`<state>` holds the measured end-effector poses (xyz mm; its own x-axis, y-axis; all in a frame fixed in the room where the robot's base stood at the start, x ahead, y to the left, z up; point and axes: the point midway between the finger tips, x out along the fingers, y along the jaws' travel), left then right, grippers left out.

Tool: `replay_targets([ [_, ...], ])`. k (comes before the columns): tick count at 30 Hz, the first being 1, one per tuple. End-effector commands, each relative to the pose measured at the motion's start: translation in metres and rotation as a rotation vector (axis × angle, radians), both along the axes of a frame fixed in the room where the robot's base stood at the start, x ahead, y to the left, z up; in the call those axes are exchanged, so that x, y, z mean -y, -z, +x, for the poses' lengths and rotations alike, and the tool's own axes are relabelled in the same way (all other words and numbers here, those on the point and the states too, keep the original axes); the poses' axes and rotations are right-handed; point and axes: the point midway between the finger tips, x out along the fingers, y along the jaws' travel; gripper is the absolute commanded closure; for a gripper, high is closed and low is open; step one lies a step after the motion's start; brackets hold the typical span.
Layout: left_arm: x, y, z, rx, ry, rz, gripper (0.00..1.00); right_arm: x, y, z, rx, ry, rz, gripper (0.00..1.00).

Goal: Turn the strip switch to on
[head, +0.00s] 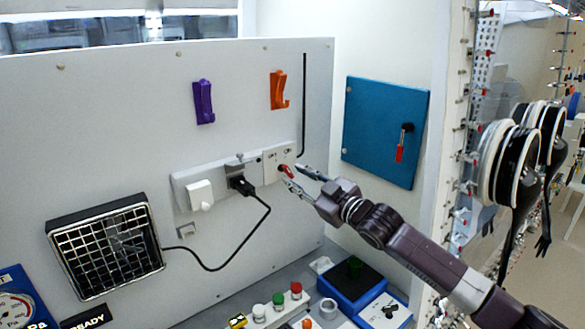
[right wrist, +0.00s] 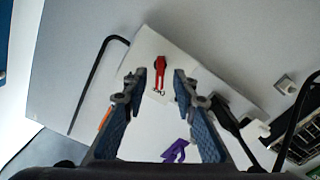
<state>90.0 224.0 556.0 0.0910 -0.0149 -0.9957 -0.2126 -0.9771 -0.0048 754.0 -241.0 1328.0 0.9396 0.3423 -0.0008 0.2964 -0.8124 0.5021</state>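The power strip (head: 222,178) is a long white bar fixed to the grey wall panel, tilted up to the right in the head view. Its switch (head: 286,170) is a small red lever on the white box at the right end. In the right wrist view the red switch (right wrist: 160,68) stands between and just beyond my fingertips, with small dark marks beside it. My right gripper (head: 297,179) is open, its fingertips close to the switch. It also shows in the right wrist view (right wrist: 159,84), with nothing between the pads. I cannot tell whether a fingertip touches. My left gripper is out of view.
A white plug (head: 200,195) and a black plug (head: 242,184) with a hanging cable sit in the strip. Purple (head: 204,102) and orange (head: 278,90) hooks are above. A blue panel (head: 384,130) with a red-handled lever is at the right. Buttons stand on the bench below.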

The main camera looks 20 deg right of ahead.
Motion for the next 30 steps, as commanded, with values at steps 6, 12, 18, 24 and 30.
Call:
replay_targets([
  [6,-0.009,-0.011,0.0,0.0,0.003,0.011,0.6,-0.006,-0.002,0.018,0.0,0.001,0.002,0.74],
  [12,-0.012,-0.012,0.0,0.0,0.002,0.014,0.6,-0.007,0.0,0.022,0.0,0.001,0.001,0.74],
  [18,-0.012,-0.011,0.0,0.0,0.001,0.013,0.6,-0.007,0.0,0.021,0.0,0.001,0.002,0.78],
  [24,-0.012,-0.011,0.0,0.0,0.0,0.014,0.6,-0.007,0.0,0.021,0.0,0.001,0.002,1.0],
  [30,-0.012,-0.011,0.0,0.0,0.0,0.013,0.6,-0.007,0.0,0.021,-0.001,0.001,0.003,1.0],
])
